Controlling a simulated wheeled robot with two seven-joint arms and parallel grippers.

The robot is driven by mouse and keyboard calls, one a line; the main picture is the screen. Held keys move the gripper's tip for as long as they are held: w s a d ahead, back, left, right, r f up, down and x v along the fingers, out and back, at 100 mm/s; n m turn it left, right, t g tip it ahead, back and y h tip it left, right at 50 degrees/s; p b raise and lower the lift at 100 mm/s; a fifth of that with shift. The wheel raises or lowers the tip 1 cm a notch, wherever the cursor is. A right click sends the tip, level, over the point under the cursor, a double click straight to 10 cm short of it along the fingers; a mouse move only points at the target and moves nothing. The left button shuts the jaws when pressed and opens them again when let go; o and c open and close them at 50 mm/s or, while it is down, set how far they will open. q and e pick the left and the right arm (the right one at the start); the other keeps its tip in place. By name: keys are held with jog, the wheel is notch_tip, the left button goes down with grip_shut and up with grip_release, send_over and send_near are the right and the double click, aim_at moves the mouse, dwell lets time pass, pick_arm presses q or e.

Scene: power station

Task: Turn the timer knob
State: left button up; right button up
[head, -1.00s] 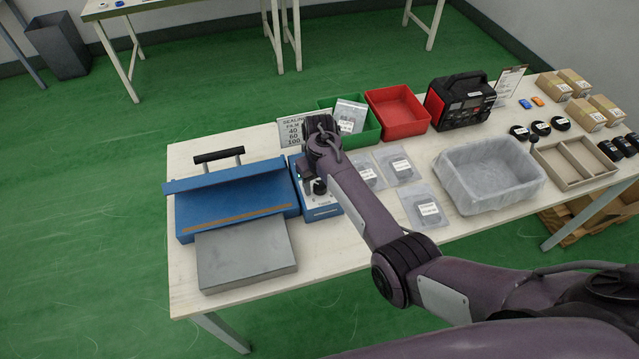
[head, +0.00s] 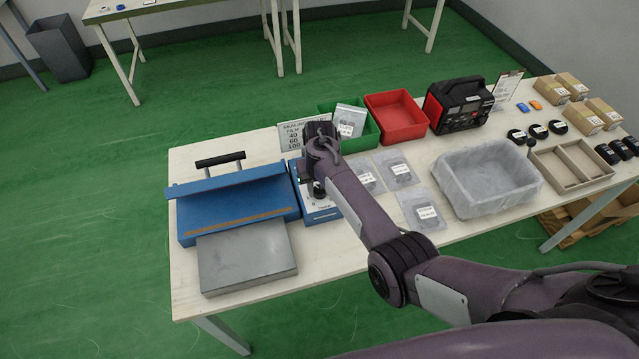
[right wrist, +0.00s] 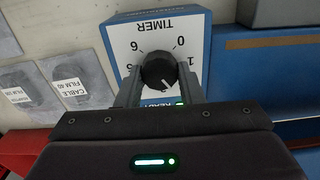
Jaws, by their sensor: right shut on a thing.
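The blue sealer control box (head: 320,208) with a white TIMER face (right wrist: 190,25) stands on the table beside the blue sealer. Its round black knob (right wrist: 158,70) has a white pointer mark and numbers around it. In the right wrist view the face appears upside down, and the mark points to the lower right. My right gripper (right wrist: 159,80) is shut on the knob, one finger at each side. In the head view my right wrist stands over the box and hides part of it. My left gripper is not in view.
The blue sealer (head: 235,198) with a grey plate (head: 247,262) lies left of the box. A sign (head: 292,136), a green bin (head: 370,136) and a red bin (head: 396,117) stand behind. Film packets (head: 397,170) and a lined grey tub (head: 487,178) lie to the right.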

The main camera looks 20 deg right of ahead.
jog(key=m+p, duration=0.1)
jog(key=m, duration=0.2)
jog(key=shift+r, duration=0.1)
jog(key=shift+m+p, duration=0.45)
jog(key=shift+m, duration=1.05)
jog(key=o, duration=1)
jog(key=shift+d, duration=0.1)
notch_tip(320, 180, up, 8)
jog(key=shift+f, duration=0.2)
